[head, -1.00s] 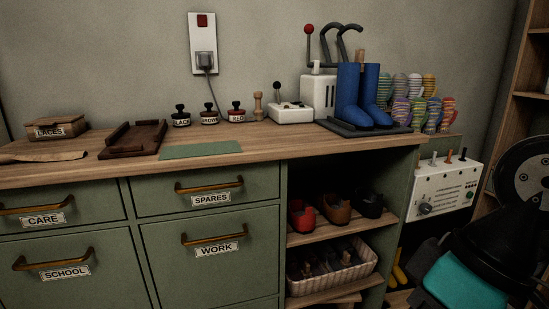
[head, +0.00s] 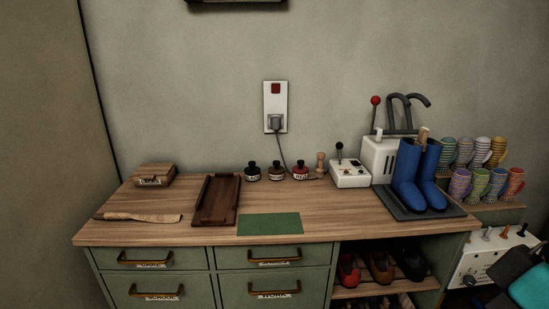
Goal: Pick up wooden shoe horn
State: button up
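A long, pale wooden piece (head: 140,217) lies flat near the front left edge of the bench top.
On the wooden bench top (head: 330,218) stand a small box (head: 154,175), a dark tray (head: 217,200), a green mat (head: 270,224), several small bottles, a white switch box (head: 350,173) and the boots on a dark pad. Striped cups (head: 460,185) are at right.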

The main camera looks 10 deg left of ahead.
aim_at(170, 218)
jog(key=u, duration=1)
jog(key=k, duration=0.65)
jog(key=z, duration=0.6)
jog(key=i, duration=0.6)
jog(key=u, duration=0.5)
jog(key=i, duration=0.65)
jog(key=u, duration=1.05)
jog(key=i, duration=0.35)
jog(key=u, duration=0.35)
